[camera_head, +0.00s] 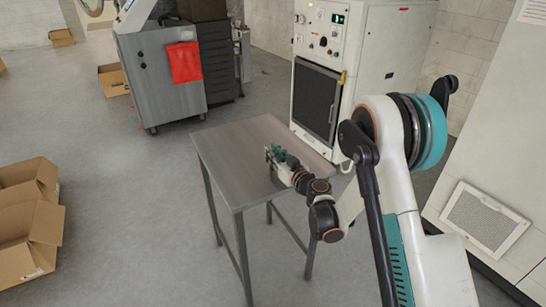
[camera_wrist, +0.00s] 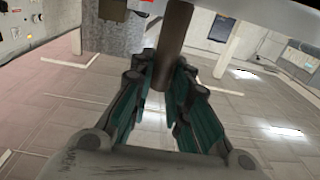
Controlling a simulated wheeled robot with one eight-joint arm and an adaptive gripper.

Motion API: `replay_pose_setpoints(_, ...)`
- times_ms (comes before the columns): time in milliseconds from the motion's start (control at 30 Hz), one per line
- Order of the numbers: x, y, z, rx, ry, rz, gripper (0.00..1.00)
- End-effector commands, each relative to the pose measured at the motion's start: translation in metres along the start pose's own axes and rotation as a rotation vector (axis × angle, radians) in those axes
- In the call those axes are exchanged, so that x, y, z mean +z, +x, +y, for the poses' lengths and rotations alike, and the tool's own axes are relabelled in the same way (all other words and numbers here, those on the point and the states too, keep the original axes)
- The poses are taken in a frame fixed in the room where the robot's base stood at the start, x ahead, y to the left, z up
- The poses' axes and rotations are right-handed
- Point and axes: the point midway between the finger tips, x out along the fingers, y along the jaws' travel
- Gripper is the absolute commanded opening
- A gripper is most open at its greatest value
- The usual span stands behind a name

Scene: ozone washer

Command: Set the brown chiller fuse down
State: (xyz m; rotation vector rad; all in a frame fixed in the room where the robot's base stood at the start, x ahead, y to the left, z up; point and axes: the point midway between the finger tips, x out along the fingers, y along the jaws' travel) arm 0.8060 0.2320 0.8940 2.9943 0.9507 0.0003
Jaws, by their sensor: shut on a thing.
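My gripper (camera_head: 274,156) shows in the head view over the right part of the grey table (camera_head: 235,150), low near its top. In the wrist view, my gripper's (camera_wrist: 165,78) two teal-lined fingers are closed on the brown chiller fuse (camera_wrist: 172,42). The fuse is a plain brown cylinder, standing lengthwise between the fingertips and running up out of the picture. In the head view I cannot make out the fuse. I cannot tell whether it touches the table.
The visible left part of the table top is bare. A white cabinet with a dark door (camera_head: 318,100) stands behind the table. A grey machine with a red cloth (camera_head: 185,62) stands at the back left. Open cardboard boxes (camera_head: 28,240) lie on the floor at left.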

Motion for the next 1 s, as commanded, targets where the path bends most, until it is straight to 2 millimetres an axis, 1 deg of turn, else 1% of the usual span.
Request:
replay_pose_setpoints(167, -0.0013, -0.0001, -0.0001, 0.0, 0.0, 0.0, 0.0)
replay_pose_setpoints(300, 0.0015, 0.0001, 0.0, 0.0, 0.0, 0.0, 0.0)
replay_pose_setpoints(333, 0.0019, 0.0002, 0.0, 0.0, 0.0, 0.0, 0.19)
replay_pose_setpoints(367, 0.0016, 0.0001, 0.0001, 0.0, 0.0, 0.0, 0.26)
replay_pose_setpoints(400, 0.0015, 0.0001, 0.0, 0.0, 0.0, 0.0, 0.35)
replay_pose_setpoints(433, 0.0015, 0.0001, 0.0, 0.0, 0.0, 0.0, 0.36)
replay_pose_setpoints(1000, -0.0015, 0.0005, -0.0015, 0.001, 0.0, 0.0, 0.36)
